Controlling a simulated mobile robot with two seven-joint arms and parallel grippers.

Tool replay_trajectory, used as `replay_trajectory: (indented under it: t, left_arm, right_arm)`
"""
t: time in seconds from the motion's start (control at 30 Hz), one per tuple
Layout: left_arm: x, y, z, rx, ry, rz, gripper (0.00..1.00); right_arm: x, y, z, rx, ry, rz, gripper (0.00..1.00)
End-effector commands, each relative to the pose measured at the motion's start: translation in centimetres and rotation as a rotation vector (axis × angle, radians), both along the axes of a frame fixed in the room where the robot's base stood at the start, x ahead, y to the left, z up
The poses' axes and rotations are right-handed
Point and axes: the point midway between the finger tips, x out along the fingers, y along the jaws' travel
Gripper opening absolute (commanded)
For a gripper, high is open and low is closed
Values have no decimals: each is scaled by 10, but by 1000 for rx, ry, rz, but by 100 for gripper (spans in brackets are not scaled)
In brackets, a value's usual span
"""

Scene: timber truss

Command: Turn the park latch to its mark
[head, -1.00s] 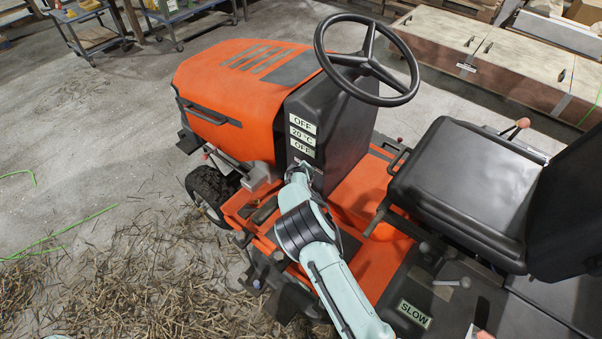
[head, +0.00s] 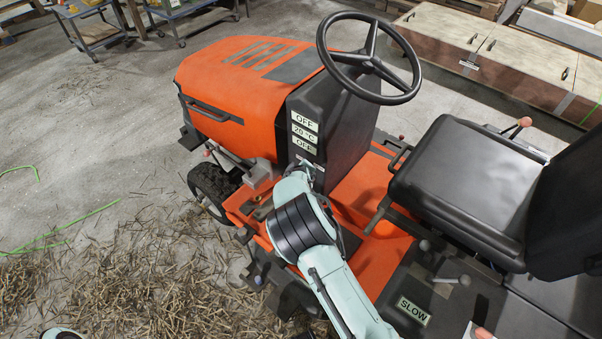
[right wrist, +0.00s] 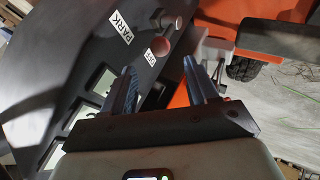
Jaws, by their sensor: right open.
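In the right wrist view a white PARK label (right wrist: 120,28) is on the dark dash panel, with a small dark knob with a pale round face (right wrist: 162,19) beside it. A reddish round knob (right wrist: 161,44) sits lower, beside a smaller label (right wrist: 149,58). I cannot tell for sure which is the park latch, and no mark is clear. My right gripper (right wrist: 161,66) is open and empty, its fingertips just short of the reddish knob. In the head view my right gripper (head: 315,166) is at the dash side, mostly hidden by my wrist.
The orange tractor (head: 235,75) has a steering wheel (head: 368,58) above the dash and a black seat (head: 460,180) to the right. The dash display labels (head: 305,134) are just above my right gripper. Straw (head: 150,290) covers the floor at lower left.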

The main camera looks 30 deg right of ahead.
Motion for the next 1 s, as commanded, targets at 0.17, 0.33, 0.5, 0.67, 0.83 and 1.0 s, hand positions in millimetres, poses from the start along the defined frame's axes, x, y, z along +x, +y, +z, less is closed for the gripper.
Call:
replay_trajectory:
  t: [0.17, 0.33, 0.5, 0.67, 0.83, 1.0]
  left_arm:
    - [-1, 0, 5, -1, 6, -1, 43]
    - [-2, 0, 7, -1, 10, -2, 43]
    - [-3, 0, 7, -1, 11, -2, 43]
    - [-3, 0, 7, -1, 11, -2, 43]
    - [-2, 0, 7, -1, 11, -2, 43]
    - [-2, 0, 7, -1, 11, -3, 43]
  right_arm:
    - [-21, 15, 28, 2, -1, 2, 58]
    - [-33, 21, 42, 1, 0, 1, 58]
    - [-37, 23, 45, 0, 0, 0, 58]
    - [-37, 23, 45, 0, 0, 0, 58]
    - [-37, 22, 45, 0, 1, -1, 58]
    - [-38, 22, 43, 2, 4, -3, 58]
